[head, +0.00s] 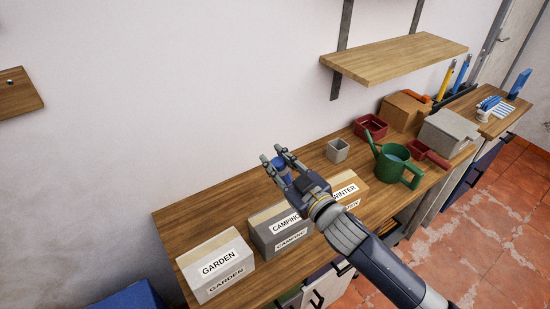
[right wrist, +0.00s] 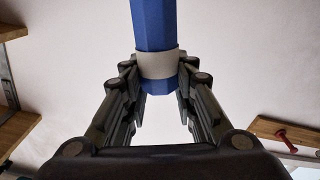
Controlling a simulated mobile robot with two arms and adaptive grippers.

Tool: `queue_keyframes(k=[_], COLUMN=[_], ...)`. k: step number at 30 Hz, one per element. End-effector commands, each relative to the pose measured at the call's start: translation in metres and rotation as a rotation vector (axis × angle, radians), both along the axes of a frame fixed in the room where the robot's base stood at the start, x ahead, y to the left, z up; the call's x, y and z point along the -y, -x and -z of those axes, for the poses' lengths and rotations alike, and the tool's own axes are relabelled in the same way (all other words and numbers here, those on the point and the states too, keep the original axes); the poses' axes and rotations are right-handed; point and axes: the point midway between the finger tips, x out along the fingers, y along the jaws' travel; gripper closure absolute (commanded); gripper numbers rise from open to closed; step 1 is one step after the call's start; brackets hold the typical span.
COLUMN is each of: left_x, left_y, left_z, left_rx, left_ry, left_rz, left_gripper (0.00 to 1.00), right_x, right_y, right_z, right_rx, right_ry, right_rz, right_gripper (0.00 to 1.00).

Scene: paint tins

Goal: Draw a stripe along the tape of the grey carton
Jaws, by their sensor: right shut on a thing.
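The grey carton (head: 265,240), labelled CAMPING, stands on the wooden bench between two other cartons. A tan tape strip (head: 267,214) runs along its top; my right arm covers part of the carton's right side. My right gripper (head: 280,162) is above and behind the cartons, apart from them. It is shut on a blue marker (head: 283,173), partly hidden by the fingers. In the right wrist view the blue marker (right wrist: 154,24) has a pale band between the fingertips. Its tip cannot be made out. My left gripper is out of view.
A whitish GARDEN carton (head: 217,265) stands left of the grey one and a WINTER carton (head: 350,189) right. A grey pot (head: 337,150), green watering can (head: 391,167) and red bins (head: 371,127) stand farther right. A wall shelf (head: 395,60) hangs above.

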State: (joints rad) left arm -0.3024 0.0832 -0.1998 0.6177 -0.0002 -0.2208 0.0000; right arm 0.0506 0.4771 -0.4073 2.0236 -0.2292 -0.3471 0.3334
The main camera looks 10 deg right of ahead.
Motion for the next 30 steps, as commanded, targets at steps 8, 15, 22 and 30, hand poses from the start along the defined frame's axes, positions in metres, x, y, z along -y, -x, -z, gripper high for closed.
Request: queue_keyframes(k=[8,15,22,30], left_x=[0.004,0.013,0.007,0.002], left_y=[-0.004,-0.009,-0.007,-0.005], left_z=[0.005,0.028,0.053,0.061], left_rx=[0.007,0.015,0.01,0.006], left_ry=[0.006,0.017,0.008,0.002], left_rz=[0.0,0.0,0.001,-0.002], left_gripper=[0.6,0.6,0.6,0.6], right_x=[0.0,0.0,0.001,0.0], right_y=[0.001,0.001,0.001,0.001], right_z=[0.006,0.028,0.052,0.059], right_rx=[0.002,0.002,0.004,0.003], right_ry=[0.008,0.008,0.008,0.007], right_rz=[-0.004,-0.004,-0.004,-0.004], right_gripper=[0.98,0.98,0.98,0.98])
